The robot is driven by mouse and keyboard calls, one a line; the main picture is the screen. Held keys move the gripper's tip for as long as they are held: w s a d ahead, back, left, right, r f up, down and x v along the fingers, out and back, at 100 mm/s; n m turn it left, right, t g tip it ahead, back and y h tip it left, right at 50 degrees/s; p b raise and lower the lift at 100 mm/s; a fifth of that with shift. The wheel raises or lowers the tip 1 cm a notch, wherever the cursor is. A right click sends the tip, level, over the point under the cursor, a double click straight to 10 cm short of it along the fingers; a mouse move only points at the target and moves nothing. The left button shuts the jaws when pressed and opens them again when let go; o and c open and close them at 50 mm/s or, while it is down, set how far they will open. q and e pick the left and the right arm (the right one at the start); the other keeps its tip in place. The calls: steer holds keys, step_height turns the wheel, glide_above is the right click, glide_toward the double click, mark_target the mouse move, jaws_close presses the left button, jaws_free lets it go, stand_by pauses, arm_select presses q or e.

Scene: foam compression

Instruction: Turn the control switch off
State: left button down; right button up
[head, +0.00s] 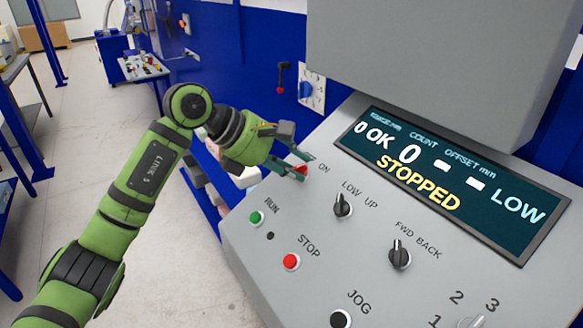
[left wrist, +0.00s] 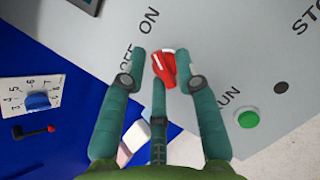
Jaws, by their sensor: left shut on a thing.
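The control switch is a red knob (left wrist: 167,70) with a white mark on the grey sloped panel. In the head view the knob (head: 300,171) shows only partly between the fingers. My left gripper (head: 303,168) is over it at the panel's upper left corner, shut on the knob. In the left wrist view the fingers of my left gripper (left wrist: 166,72) stand on both sides of it. The ON label (left wrist: 149,19) reads clearly; the OFF label is partly covered by a finger. Exactly where the knob points I cannot tell. My right gripper is not in view.
The green RUN button (head: 256,218), red STOP button (head: 291,261) and black LOW/UP selector (head: 342,206) are close by. The display (head: 450,185) reads STOPPED. A blue wall (head: 240,60) stands behind; open floor (head: 90,130) lies to the left.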

arm_select(q)
steer(key=n+t+b, duration=0.1)
steer(key=n+b, duration=0.3)
steer(key=shift+f+n+t, duration=0.15)
steer(key=shift+n+t, duration=0.25)
steer(key=n+t+y+b, duration=0.1)
steer(key=n+b, duration=0.2)
steer(key=n, duration=0.1)
steer(key=shift+s, duration=0.15)
steer(key=n+b, duration=0.2)
steer(key=n+t+y+b, duration=0.1)
steer(key=n+b, duration=0.1)
steer(key=n, duration=0.1)
steer(key=shift+y, duration=0.3)
steer(key=shift+r+n+b, duration=0.2)
steer(key=shift+n+b, duration=0.25)
steer(key=shift+n, duration=0.55)
steer(key=shift+r, duration=0.1)
steer(key=c, duration=1.2)
jaws_free()
steer(key=shift+c, duration=0.2)
steer(key=shift+o, duration=0.2)
steer(key=shift+y, duration=0.3)
